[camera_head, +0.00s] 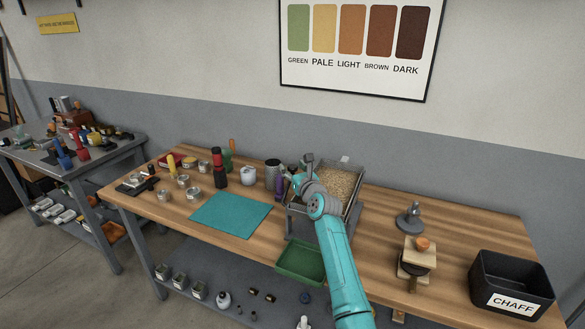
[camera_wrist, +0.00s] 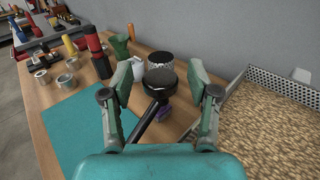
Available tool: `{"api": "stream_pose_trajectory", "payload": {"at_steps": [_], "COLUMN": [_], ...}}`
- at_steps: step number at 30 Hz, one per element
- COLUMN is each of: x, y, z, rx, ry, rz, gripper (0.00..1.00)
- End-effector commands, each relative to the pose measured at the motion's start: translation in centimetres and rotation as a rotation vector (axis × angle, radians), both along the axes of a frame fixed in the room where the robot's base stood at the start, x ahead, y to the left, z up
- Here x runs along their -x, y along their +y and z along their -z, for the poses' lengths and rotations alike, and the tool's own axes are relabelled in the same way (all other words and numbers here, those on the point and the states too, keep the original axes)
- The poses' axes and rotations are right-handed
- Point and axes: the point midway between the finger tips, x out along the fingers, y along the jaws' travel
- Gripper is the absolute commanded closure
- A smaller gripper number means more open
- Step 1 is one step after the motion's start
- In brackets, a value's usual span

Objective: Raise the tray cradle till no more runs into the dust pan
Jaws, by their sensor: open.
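The tray cradle (camera_head: 296,222) is a grey frame near the front edge of the wooden bench. It bears a metal tray with a perforated rim (camera_wrist: 285,88), filled with pale tan beans (camera_head: 342,183). The beans fill the lower right of the wrist view (camera_wrist: 265,125). The green dust pan (camera_head: 300,262) sits below the cradle's front; I cannot tell whether anything runs into it. My gripper (camera_head: 303,172) is open at the cradle's left side. In the wrist view, a black round knob on a dark rod (camera_wrist: 160,78) shows between my open fingers; contact is unclear.
A teal mat (camera_head: 230,214) lies left of the cradle, with tins and a red-and-black bottle (camera_head: 219,168) behind it. A mesh-sided cup (camera_wrist: 160,59) stands beyond my fingers. A black chaff bin (camera_head: 510,283) and wooden stand (camera_head: 416,260) are at right.

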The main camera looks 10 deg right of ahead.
Motion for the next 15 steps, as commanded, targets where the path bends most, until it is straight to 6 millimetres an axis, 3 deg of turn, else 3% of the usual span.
{"api": "stream_pose_trajectory", "payload": {"at_steps": [13,15], "x": [-0.68,-0.68], "y": [0.11,0.11], "z": [0.0,0.0], "rx": [0.0,0.0], "ry": [0.0,0.0], "rz": [0.0,0.0], "gripper": [0.4,0.57]}}
